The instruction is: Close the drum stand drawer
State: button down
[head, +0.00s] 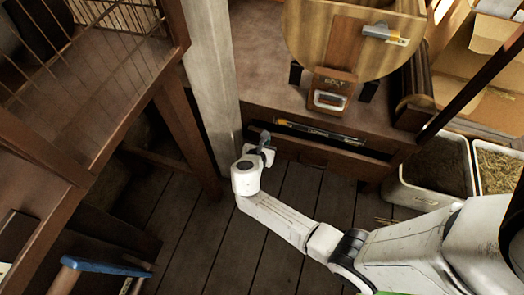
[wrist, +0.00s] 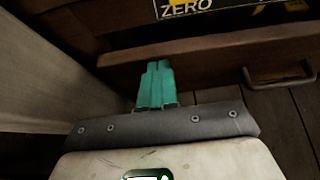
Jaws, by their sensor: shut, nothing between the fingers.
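The drum stand (head: 262,100) is dark wood and carries a round wooden disc on top. Its drawer (head: 318,150) is open below the stand top, with a labelled item lying inside. In the wrist view the drawer front (wrist: 205,57) runs across the picture, with its metal handle (wrist: 280,76) at the right. My gripper (head: 265,143) is at the left end of the drawer front, beside a pale post. Its teal fingers (wrist: 158,66) are shut and empty and point at the drawer front, left of the handle. I cannot tell whether they touch it.
The pale post (head: 207,75) stands close to the left of my gripper. A wooden frame (head: 110,125) with wire bars fills the left. Bins (head: 432,195) stand right of the drawer. A blue-topped item (head: 105,266) is at the lower left. The plank floor (head: 200,235) before the drawer is mostly clear.

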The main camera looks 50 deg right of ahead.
jog(key=shift+w+d, duration=0.1)
jog(key=shift+d, duration=0.15)
jog(key=shift+w+d, duration=0.25)
jog(key=shift+d, duration=0.35)
jog(key=shift+w+d, duration=0.2)
jog(key=shift+d, duration=0.4)
jog(key=shift+p, duration=0.3)
jog(key=a+f+p+v, duration=0.1)
jog(key=p+v, duration=0.4)
jog(key=v, duration=0.8)
jog(key=shift+s+a+f, duration=0.2)
jog(key=shift+s+f, duration=0.05)
